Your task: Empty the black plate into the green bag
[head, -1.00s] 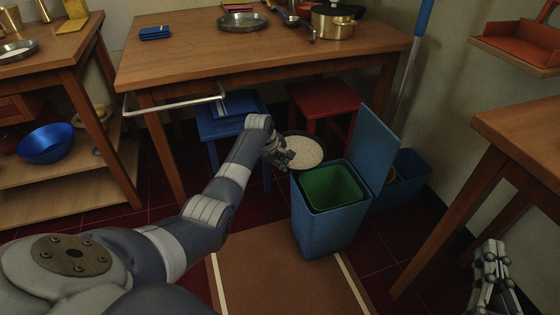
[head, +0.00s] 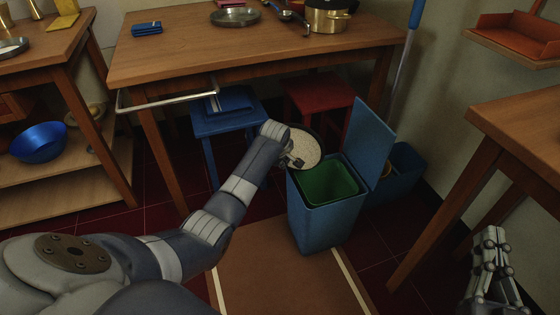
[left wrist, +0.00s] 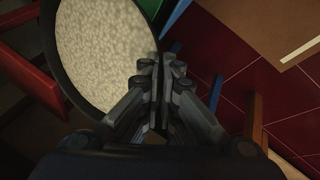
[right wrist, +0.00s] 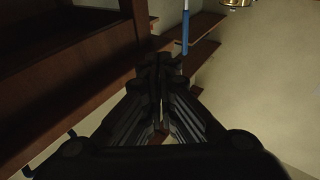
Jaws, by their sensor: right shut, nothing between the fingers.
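The black plate (head: 309,146) holds a pale, grainy layer. It is tilted and stands over the back left side of the blue bin (head: 322,226). My left gripper (head: 295,160) is shut on the plate's rim. In the left wrist view the plate (left wrist: 105,52) fills the upper left, its rim between the fingers (left wrist: 160,85). The green bag (head: 330,184) lines the open bin, and its inside looks empty from here. My right gripper (head: 490,245) is shut and empty at the lower right; it also shows in the right wrist view (right wrist: 158,70).
The bin's blue lid (head: 371,143) stands upright at its right. A blue stool (head: 225,122) and a red stool (head: 320,92) stand behind. A wooden table (head: 200,50) with a rail lies at the back, another table (head: 520,124) at the right.

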